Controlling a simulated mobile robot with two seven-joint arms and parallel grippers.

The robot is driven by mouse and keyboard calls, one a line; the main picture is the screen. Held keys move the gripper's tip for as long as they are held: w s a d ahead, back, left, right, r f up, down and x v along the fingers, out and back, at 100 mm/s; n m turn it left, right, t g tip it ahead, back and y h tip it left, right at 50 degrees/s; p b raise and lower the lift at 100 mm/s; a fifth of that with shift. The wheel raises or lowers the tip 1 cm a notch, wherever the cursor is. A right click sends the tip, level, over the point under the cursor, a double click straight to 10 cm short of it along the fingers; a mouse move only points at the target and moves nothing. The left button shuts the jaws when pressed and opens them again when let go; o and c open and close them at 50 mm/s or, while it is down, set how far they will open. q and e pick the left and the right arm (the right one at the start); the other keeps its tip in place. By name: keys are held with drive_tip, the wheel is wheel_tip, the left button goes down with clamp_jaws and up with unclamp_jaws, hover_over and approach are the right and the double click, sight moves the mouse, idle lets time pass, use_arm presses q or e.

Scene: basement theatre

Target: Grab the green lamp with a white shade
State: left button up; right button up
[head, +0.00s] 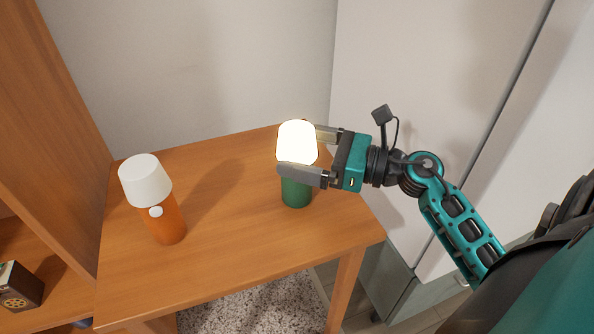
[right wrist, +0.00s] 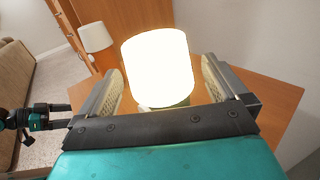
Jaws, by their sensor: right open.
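The green lamp (head: 296,192) stands upright on the wooden table, its white shade (head: 296,142) glowing brightly. My right gripper (head: 300,152) is open, with one finger on the far side of the shade and one on the near side. In the right wrist view the lit shade (right wrist: 158,66) stands between the two open fingers (right wrist: 163,85), with a gap visible on both sides. Only a little of the green base shows there below the shade. My left gripper (right wrist: 38,122) shows small at the left edge of the right wrist view, and its jaws are unclear.
An orange lamp (head: 163,222) with a white shade stands on the left of the table (head: 235,240). A wooden shelf unit (head: 45,130) rises at the left. Pale cabinet doors (head: 430,90) stand behind and to the right. The tabletop between the lamps is clear.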

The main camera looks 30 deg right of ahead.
sight(287, 146)
drive_tip(key=x, duration=0.3)
drive_tip(key=shift+w+a, duration=0.1)
drive_tip(key=shift+c, duration=0.3)
drive_tip(key=c, duration=1.5)
drive_tip(key=shift+c, duration=0.3)
drive_tip(key=shift+r, duration=0.1)
